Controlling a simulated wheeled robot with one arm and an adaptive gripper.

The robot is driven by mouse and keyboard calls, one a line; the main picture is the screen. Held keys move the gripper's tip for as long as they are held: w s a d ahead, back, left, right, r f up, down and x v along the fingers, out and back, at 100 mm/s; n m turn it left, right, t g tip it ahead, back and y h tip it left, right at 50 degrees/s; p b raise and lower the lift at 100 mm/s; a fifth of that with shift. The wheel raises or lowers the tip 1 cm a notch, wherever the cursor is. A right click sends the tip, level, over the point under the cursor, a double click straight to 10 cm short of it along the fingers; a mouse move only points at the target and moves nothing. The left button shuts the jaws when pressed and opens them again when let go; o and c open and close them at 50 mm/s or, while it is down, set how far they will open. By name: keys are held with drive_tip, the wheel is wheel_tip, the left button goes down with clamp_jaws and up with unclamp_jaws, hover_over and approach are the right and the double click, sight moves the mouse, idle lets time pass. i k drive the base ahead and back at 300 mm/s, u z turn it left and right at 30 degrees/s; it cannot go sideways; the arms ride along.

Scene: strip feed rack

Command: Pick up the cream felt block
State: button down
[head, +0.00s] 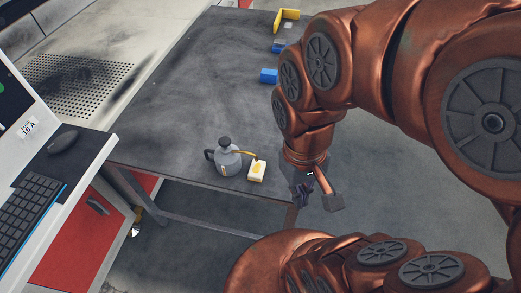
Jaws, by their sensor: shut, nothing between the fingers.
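The cream felt block (257,174) sits on the dark table near its front right corner, with a yellowish patch on its top. It is right beside a grey can with a dark cap and a yellow spout (228,160); the spout's tip reaches the block's back edge in the picture, and I cannot tell if they touch. My gripper (303,196) hangs to the right of the block, over the table's right edge in the picture. It is shut and empty, apart from the block. Its fingertips are small and dark here.
The table (190,95) is mostly bare behind the can. Blue blocks (268,76) and a yellow angled piece (286,18) lie at its far right. A console with a keyboard (32,208) and mouse (63,140) stands at left.

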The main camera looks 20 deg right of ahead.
sight(256, 170)
drive_tip(key=z, duration=1.05)
drive_tip(key=k, duration=0.95)
drive_tip(key=u, duration=1.2)
drive_tip(key=i, duration=0.5)
